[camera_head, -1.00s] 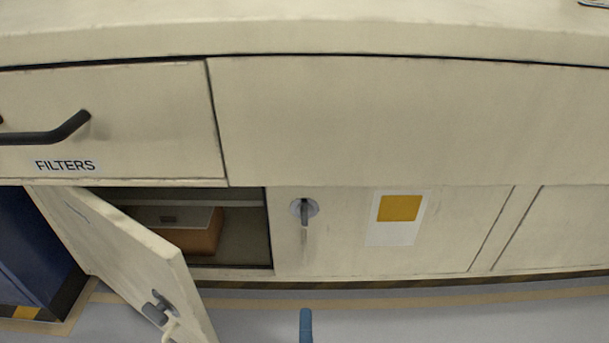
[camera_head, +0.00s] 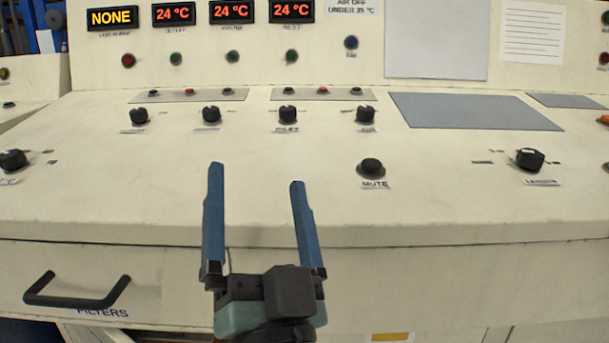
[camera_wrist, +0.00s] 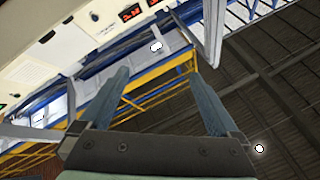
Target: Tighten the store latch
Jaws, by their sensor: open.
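My gripper (camera_head: 256,175) is open and empty, its two blue fingers pointing up in front of the control desk. It also shows in the wrist view (camera_wrist: 157,75), with nothing between the fingers. The store latch is not in view now. One second ago, a small grey turn latch showed on the lower cabinet front, to the right of the open door. Now only the top of that lower front shows at the bottom edge of the head view, with part of a yellow label (camera_head: 392,337).
The sloping desk (camera_head: 250,210) carries knobs, a MUTE button (camera_head: 371,167) and lit displays (camera_head: 232,11). The FILTERS drawer handle (camera_head: 77,297) juts out at lower left. The wrist view faces the roof (camera_wrist: 275,80) and yellow beams (camera_wrist: 150,88).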

